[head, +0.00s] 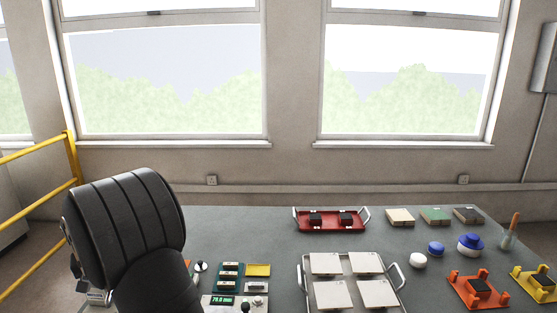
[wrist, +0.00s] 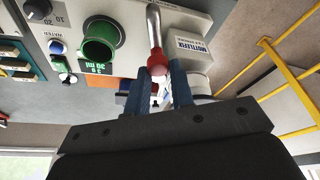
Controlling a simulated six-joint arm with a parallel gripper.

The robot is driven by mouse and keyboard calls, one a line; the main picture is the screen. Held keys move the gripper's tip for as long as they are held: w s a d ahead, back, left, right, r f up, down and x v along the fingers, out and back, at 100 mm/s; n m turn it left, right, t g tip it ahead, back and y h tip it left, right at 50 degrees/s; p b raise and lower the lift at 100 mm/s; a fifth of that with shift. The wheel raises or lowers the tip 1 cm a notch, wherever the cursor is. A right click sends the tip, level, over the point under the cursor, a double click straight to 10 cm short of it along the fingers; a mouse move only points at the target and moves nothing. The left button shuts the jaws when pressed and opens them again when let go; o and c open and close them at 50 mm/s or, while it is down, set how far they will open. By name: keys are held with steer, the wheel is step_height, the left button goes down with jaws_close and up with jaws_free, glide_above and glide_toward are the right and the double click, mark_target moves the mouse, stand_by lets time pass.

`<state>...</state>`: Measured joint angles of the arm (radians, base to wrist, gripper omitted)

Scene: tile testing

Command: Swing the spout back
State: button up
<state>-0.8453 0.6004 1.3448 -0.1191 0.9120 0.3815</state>
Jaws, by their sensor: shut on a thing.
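The spout (wrist: 153,25) is a shiny metal tube with a red rounded tip, shown in the wrist view at top centre. It comes from a white dispenser (wrist: 193,22) marked with printed lettering. My gripper (wrist: 160,72) has two blue fingers, one on each side of the red tip, shut on it. The exact contact is partly hidden by the fingers. A green cup-like ring (wrist: 100,40) sits on the dispenser's panel left of the spout. In the head view my black arm hides the gripper and spout.
The head view shows a grey table (head: 240,220) with a metal tray (head: 303,290) of pale tiles, a red tray (head: 331,226), and orange (head: 478,290) and yellow (head: 535,285) fixtures at right. Yellow railing (head: 40,150) is at left.

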steer(key=shift+s+a+f, duration=0.1)
steer(key=shift+s, duration=0.05)
steer(key=shift+s+a, duration=0.1)
steer(key=shift+a, duration=0.6)
steer(key=o, duration=0.8)
steer(key=shift+o, duration=0.2)
step_height(320, 180, up, 6)
stand_by(0.4)
